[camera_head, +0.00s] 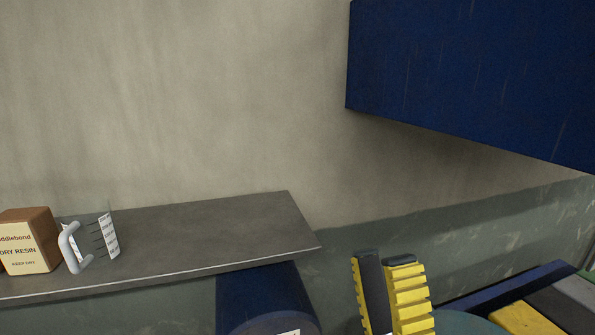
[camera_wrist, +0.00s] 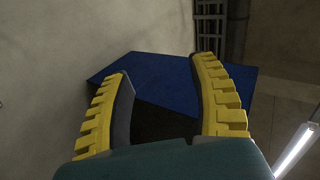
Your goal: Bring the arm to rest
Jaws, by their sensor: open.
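My gripper (camera_head: 384,262) shows at the bottom of the head view, right of the shelf end, with yellow ribbed fingers and dark pads pointing up. In the wrist view my gripper (camera_wrist: 162,75) has its two fingers spread apart. It is open, and nothing shows between the pads except the distant background. The rest of the arm is mostly out of view below the head view.
A grey shelf (camera_head: 200,245) at left bears a brown resin box (camera_head: 28,240) and a grey handle (camera_head: 70,248) beside a clear labelled panel (camera_head: 106,237). A blue box-like body (camera_head: 460,75) hangs upper right. A blue cylinder (camera_head: 265,298) is under the shelf. The wall between is bare.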

